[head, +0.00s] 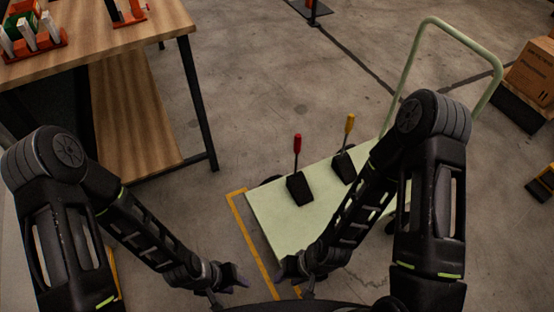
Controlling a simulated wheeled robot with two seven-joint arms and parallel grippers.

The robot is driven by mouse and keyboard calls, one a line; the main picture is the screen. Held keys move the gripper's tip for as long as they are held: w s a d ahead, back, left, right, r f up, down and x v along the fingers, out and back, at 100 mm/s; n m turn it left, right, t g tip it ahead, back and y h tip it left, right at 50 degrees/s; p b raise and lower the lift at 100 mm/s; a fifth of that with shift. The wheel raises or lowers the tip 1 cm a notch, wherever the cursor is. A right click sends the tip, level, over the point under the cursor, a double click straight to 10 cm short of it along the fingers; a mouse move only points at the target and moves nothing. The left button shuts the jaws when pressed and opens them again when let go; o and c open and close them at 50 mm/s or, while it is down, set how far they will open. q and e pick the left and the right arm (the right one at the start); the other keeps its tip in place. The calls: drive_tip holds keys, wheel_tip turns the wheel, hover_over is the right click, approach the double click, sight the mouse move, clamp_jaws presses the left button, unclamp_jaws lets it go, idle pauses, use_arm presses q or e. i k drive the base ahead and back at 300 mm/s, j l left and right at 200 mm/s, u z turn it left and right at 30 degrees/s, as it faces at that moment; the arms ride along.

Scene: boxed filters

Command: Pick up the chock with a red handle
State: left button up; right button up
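The chock with a red handle (299,188) is a black wedge with an upright rod and red grip. It stands on the pale green cart deck (268,224). A similar chock with a yellow handle (344,166) stands to its right and a little farther back. My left gripper (245,284) is low in the view, below and left of the red-handled chock and apart from it. My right gripper (282,270) is over the near part of the cart, below the red-handled chock and not touching it. The fingers of both are small and dark, so their opening is unclear.
A wooden workbench (100,45) with a lower shelf and orange racks stands at the left. The cart's tall green handle (455,38) rises at the right. A cardboard box (533,72) sits at the far right. Yellow floor tape (247,238) runs beside the cart.

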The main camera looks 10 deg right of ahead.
sight(297, 184)
drive_tip(key=i+j+z, duration=0.15)
drive_tip(key=i+j, duration=0.5)
drive_tip(key=i+j+z, duration=0.15)
drive_tip(key=i+j, duration=0.5)
drive_tip(key=j, duration=0.15)
